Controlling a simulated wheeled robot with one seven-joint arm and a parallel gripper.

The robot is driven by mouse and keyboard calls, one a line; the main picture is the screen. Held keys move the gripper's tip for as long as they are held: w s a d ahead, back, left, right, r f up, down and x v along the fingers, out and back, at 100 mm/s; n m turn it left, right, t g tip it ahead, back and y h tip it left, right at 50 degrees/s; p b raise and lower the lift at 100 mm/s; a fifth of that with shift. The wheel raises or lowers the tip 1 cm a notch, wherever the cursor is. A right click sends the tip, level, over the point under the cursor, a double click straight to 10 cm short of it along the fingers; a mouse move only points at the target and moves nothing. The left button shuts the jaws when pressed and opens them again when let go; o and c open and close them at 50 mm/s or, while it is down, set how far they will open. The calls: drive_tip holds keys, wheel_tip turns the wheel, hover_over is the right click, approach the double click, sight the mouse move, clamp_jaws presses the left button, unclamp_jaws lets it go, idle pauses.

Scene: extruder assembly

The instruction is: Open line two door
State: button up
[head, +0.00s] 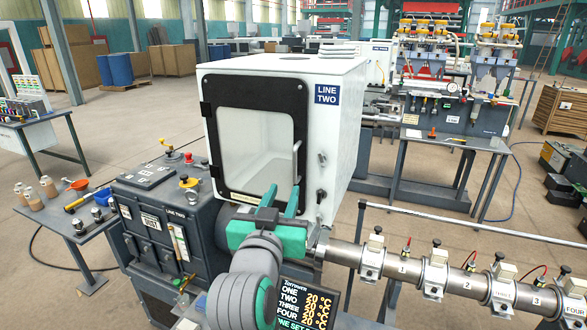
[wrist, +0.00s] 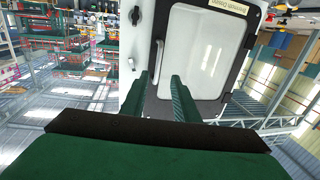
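The line two door (head: 250,140) is a black-framed window door on the front of a white cabinet (head: 340,130) marked LINE TWO. It looks shut. Its slim handle (head: 297,160) stands upright near the door's right edge. My gripper (head: 283,188) is in front of the door's lower right part, its two green fingers apart and nothing between them. In the wrist view, the door (wrist: 198,50) is ahead and the handle (wrist: 157,62) appears between and just beyond the fingertips (wrist: 160,75). Contact with the handle cannot be made out.
A dark control unit (head: 160,225) stands left of the cabinet. A metal extruder barrel (head: 450,275) runs to the right, with a rail above it. A temperature display (head: 308,305) is below my gripper. Small latches (head: 320,197) sit right of the door. Floor at left is partly clear.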

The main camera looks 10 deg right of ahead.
sight(295, 165)
drive_tip(key=x, duration=0.7)
drive_tip(key=r+x, duration=0.1)
drive_tip(key=x, duration=0.2)
drive_tip(key=shift+w+d, duration=0.3)
drive_tip(key=shift+d, duration=0.05)
clamp_jaws()
